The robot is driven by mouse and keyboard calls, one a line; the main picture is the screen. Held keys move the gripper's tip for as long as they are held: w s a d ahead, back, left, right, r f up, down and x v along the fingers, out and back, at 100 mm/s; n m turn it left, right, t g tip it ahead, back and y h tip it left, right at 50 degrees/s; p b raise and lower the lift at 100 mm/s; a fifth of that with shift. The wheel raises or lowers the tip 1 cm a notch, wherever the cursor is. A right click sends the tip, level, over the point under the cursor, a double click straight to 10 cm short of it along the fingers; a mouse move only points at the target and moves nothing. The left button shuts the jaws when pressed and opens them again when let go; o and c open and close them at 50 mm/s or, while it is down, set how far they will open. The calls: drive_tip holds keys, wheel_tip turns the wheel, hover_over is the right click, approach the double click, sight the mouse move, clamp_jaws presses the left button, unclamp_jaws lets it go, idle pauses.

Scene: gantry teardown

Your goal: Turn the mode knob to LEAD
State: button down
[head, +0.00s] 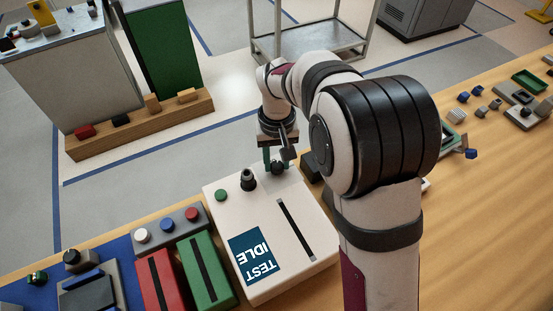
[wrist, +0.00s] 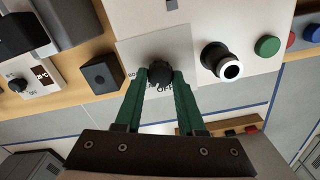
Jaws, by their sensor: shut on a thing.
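The mode knob (wrist: 159,76) is a small dark round knob on a light plate (wrist: 184,44) with printed labels. "OFF" shows below the knob in the wrist view; other lettering beside it is partly hidden by a finger. In the head view the knob (head: 278,168) is at the far edge of the white test panel (head: 232,200), under my gripper. My gripper (wrist: 160,82) has its green fingers shut on the knob from both sides. The knob's pointer direction cannot be made out. The panel's screen (head: 254,259) reads "TEST IDLE".
A black-collared switch (wrist: 220,61) and a green button (wrist: 267,46) stand beside the knob. A dark block (wrist: 100,74) is on its other side. Red (head: 160,281) and green (head: 208,270) slotted boxes and a button box (head: 167,232) stand left of the panel. The right tabletop is partly clear.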

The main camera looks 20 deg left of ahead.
sight(277, 164)
drive_tip(key=shift+m, duration=1)
drive_tip(key=c, duration=0.5)
unclamp_jaws()
drive_tip(key=shift+r, duration=0.15)
wheel_tip(277, 164, up, 16)
drive_tip(key=shift+f, duration=0.2)
